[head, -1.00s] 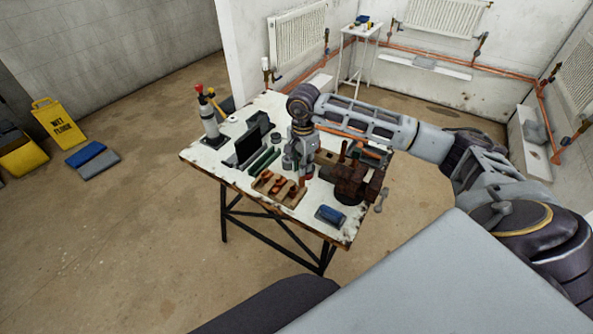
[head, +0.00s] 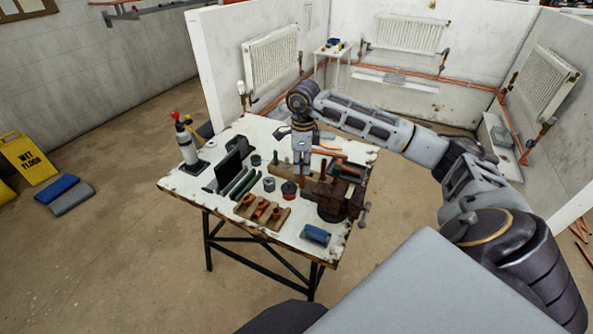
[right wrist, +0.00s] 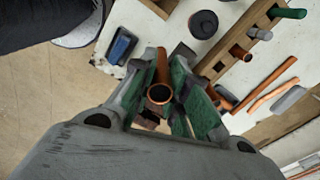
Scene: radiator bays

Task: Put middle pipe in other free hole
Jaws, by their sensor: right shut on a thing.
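My right gripper (head: 302,172) is over the worktable, just left of the bench vise. In the right wrist view its fingers (right wrist: 165,95) are shut on a copper pipe (right wrist: 159,94), which shows its open round end to the camera. A wooden rack (right wrist: 222,62) lies beside the held pipe there, apart from it. My left gripper is not in view.
The vise (head: 340,197) stands at the table's right side. A wooden block with copper fittings (head: 262,212) and a blue object (head: 315,235) lie near the front. A red-topped bottle (head: 186,140) stands at the left. A dark cylinder (right wrist: 203,23) stands near the rack.

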